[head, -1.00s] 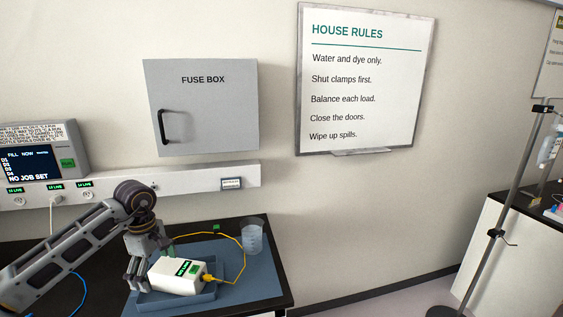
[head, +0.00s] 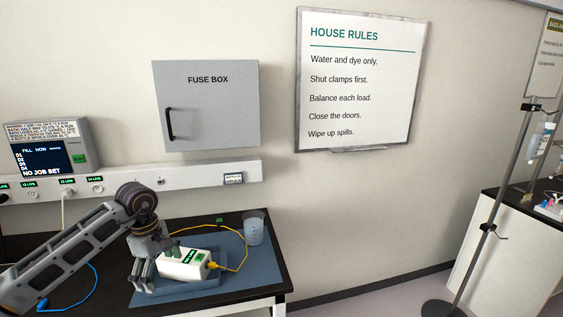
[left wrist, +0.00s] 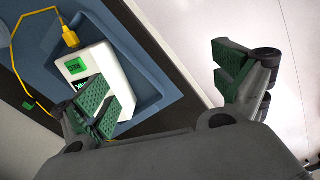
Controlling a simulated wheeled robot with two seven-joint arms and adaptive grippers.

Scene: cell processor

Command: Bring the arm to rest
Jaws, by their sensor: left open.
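My left arm reaches in from the left of the head view. Its left gripper (head: 152,273) is open and empty, beside the left end of a white box (head: 185,265) with a green-lit label. The box lies in a shallow blue tray (head: 188,289). In the left wrist view, the green-padded fingers of the left gripper (left wrist: 165,88) are wide apart. One finger overlaps the white box (left wrist: 101,68) in the picture; whether they touch I cannot tell. The other is over pale floor past the desk edge. My right gripper is not in view.
A yellow cable (head: 244,252) runs from the box across the blue mat. A clear beaker (head: 254,230) stands at the mat's back right. A blue cable (head: 80,288) lies on the dark desk at left. A pole stand (head: 495,205) and white cabinet (head: 508,255) stand at right.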

